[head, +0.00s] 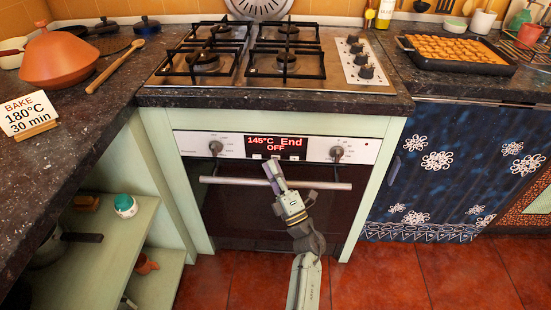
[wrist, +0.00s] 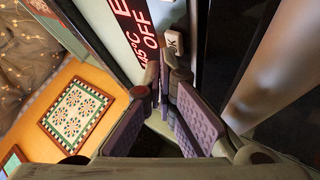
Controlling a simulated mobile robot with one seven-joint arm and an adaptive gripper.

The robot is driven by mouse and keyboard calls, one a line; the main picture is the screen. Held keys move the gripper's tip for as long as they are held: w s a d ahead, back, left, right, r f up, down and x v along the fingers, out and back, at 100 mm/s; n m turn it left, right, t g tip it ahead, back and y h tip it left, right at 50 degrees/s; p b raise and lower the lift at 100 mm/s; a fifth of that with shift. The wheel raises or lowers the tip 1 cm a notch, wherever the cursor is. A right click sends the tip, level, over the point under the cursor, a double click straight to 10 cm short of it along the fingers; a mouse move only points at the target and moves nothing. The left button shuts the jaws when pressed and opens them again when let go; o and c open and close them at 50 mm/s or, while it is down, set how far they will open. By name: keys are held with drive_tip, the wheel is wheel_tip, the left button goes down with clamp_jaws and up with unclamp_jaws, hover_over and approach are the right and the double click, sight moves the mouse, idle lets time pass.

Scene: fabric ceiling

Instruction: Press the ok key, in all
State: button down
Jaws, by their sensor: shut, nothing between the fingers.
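The oven's control panel (head: 192,145) has a dark display (head: 276,147) with red text reading "145°C End" and "OFF". In the wrist view, the white ok key (wrist: 175,42) sits beside the display (wrist: 138,30), just beyond my fingertips. My gripper (head: 271,164) is shut and empty, with its tips close to the panel just below the display. In the wrist view my gripper (wrist: 165,78) has its purple-padded fingers together at the tips. I cannot tell whether the tips touch the key. In the head view my gripper hides part of the key area.
A card (head: 29,114) reads "BAKE 180°C 30 min". Knobs (head: 215,147) (head: 337,153) flank the display. The oven handle (head: 225,181) runs just below, behind my gripper. A gas hob (head: 190,84) is above. The red-tiled floor in front is clear.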

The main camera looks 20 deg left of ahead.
drive_tip(key=shift+w+a, duration=0.1)
drive_tip(key=shift+w, duration=0.3)
drive_tip(key=shift+s, duration=0.1)
idle(0.5)
drive_tip(key=shift+s+d, duration=0.25)
drive_tip(key=shift+s, duration=0.55)
drive_tip(key=shift+s+d+p, duration=0.15)
drive_tip(key=shift+s+d, duration=0.1)
drive_tip(key=shift+s, duration=0.55)
drive_tip(key=shift+s+d+p, duration=0.1)
drive_tip(key=shift+s+d, duration=0.1)
drive_tip(key=shift+s, duration=0.6)
drive_tip(key=shift+s+d+p, duration=0.15)
drive_tip(key=shift+s+d, duration=0.1)
drive_tip(key=shift+s, duration=0.55)
drive_tip(key=shift+r, duration=0.1)
